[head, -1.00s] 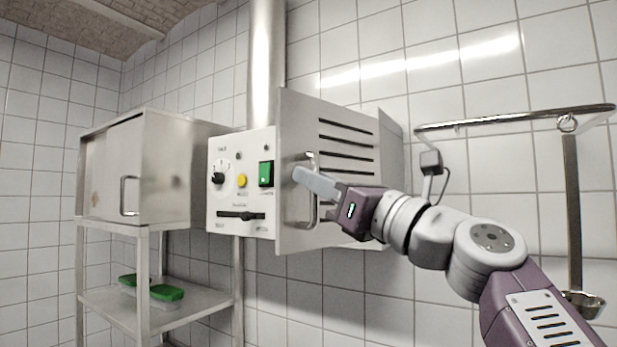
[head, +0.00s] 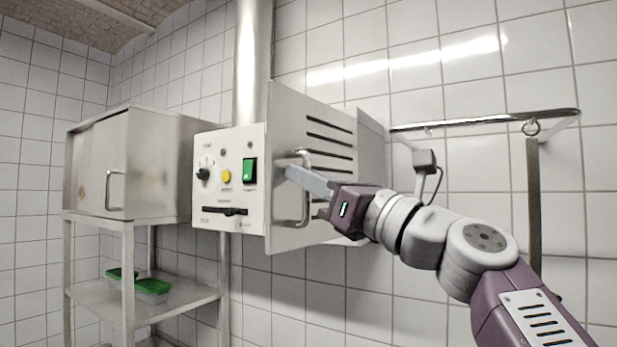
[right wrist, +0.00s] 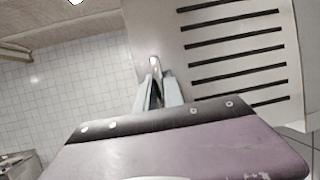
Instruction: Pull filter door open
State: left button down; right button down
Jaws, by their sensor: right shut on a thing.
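The filter door (head: 322,120) is a grey metal panel with dark horizontal slots on the wall unit. It stands swung out at an angle beside the control panel, and part of the unit's side shows behind it. Its upright bar handle (head: 304,214) is near the door's left edge. My right gripper (head: 292,172) is shut on the upper part of the handle. In the right wrist view the fingers (right wrist: 159,92) close around the handle bar (right wrist: 154,64), and the slotted door (right wrist: 235,60) lies to their right. My left gripper is not in view.
The control panel (head: 211,218) has a black knob, yellow button, green switch and slider. A steel cabinet (head: 155,165) on a rack stands left, with green-lidded containers (head: 152,286) below. A metal rail (head: 480,121) is on the right wall.

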jog(key=c, duration=1.7)
grip_release()
jog(key=shift+c, duration=0.2)
jog(key=shift+s+d, duration=0.15)
jog(key=shift+d, duration=0.1)
jog(key=shift+f, duration=0.1)
jog(key=b+v, duration=0.4)
jog(key=v, duration=0.5)
jog(key=shift+b, duration=0.35)
